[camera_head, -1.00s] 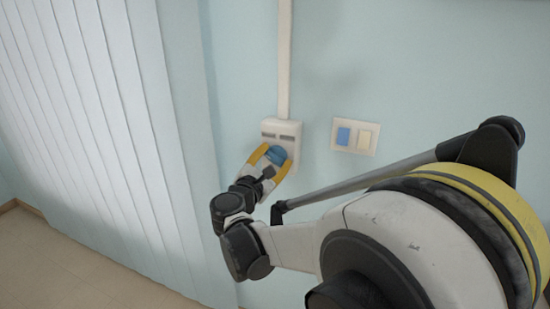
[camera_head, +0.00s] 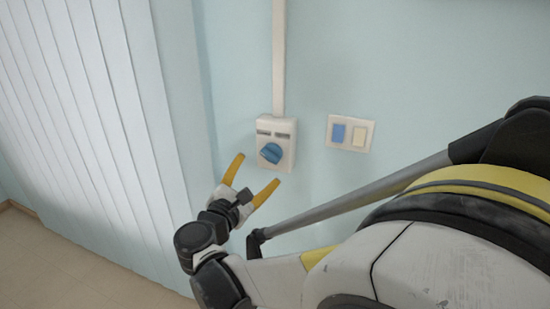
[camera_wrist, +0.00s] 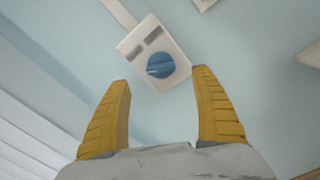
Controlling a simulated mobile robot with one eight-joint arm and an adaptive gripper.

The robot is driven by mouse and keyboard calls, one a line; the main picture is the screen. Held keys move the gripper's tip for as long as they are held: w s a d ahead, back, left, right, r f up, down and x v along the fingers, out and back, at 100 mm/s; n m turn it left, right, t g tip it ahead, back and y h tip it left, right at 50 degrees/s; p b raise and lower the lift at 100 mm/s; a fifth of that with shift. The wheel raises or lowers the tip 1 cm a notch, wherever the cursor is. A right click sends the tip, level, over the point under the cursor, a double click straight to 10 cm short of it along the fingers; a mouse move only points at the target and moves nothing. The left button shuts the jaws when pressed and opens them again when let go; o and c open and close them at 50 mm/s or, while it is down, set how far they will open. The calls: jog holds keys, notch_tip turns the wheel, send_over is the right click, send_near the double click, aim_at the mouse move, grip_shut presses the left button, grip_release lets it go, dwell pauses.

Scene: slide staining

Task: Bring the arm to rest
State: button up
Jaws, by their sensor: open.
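My gripper (camera_head: 256,172) has yellow fingers and stands open and empty in the head view. It is just below and in front of a white wall box (camera_head: 263,128) with a round blue knob (camera_head: 271,153). The fingers are apart from the knob. In the wrist view, the gripper (camera_wrist: 162,75) has its fingers spread wide, with the knob (camera_wrist: 160,65) and the box (camera_wrist: 139,44) beyond the gap between the tips.
A switch plate (camera_head: 350,133) with one blue and one cream rocker is on the wall right of the box. A white conduit (camera_head: 279,55) runs up from the box. Vertical blinds (camera_head: 85,130) hang at the left. Bare floor (camera_head: 60,265) shows at lower left.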

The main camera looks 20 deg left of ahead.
jog(key=shift+s, duration=1.25)
